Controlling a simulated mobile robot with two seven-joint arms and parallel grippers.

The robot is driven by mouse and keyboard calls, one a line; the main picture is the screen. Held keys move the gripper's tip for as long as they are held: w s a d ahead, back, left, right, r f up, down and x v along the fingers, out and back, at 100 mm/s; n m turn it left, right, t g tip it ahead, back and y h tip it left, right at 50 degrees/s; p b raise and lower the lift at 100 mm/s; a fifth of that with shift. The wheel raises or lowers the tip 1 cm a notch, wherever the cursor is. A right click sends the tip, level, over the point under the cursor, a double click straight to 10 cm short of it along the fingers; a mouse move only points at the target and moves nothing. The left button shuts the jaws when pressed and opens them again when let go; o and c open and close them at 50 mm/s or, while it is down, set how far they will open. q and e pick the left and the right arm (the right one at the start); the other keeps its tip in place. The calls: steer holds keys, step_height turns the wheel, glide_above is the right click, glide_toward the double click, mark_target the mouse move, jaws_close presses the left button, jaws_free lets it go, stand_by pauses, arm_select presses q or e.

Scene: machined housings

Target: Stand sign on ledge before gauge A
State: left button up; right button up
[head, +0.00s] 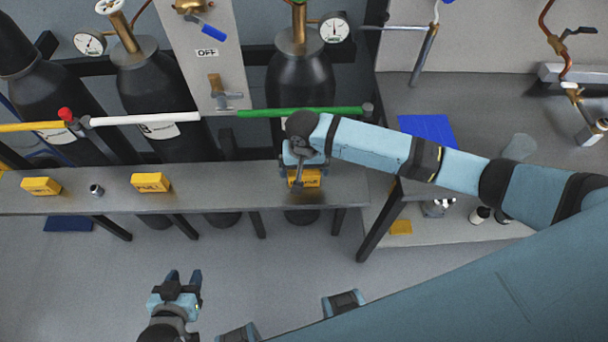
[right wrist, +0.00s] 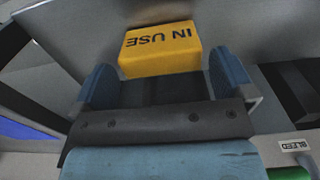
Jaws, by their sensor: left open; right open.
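A yellow sign (head: 304,179) is on the long grey ledge (head: 225,199), in front of the right-hand black cylinder. In the right wrist view the sign (right wrist: 161,50) reads IN USE, upside down. My right gripper (head: 298,172) is above it; in the wrist view its open blue fingers (right wrist: 163,82) stand at either side of the sign's near end. Contact cannot be told. Gauges sit on the right cylinder (head: 334,28) and the middle one (head: 89,42); I cannot read which is A. My left gripper (head: 183,276) is open and empty over the floor.
Two more yellow signs, one at the left (head: 41,186) and one reading FULL (head: 150,182), stand on the ledge with a small metal fitting (head: 96,190) between them. Green (head: 290,112) and white (head: 145,118) rails run behind. A side table (head: 480,110) is at right.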

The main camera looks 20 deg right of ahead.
mark_target(304, 173)
step_height(304, 173, up, 7)
steer(key=shift+f, duration=0.1)
steer(key=s+a+f+n+t+y, duration=0.3)
steer(key=s+a+f+t+y, duration=0.2)
steer(key=s+f, duration=0.2)
steer(key=s+d+f+n+t+h, duration=0.1)
steer(key=s+d+f+n+t, duration=0.1)
steer(key=s+d+t, duration=0.4)
steer(key=s+d+n, duration=0.1)
steer(key=s+d, duration=0.3)
steer(key=shift+s+f+h, duration=0.15)
steer(key=shift+f+h, duration=0.15)
step_height(304, 173, up, 6)
steer(key=p, duration=0.6)
steer(key=shift+d+r+p, duration=0.15)
steer(key=shift+p, duration=0.2)
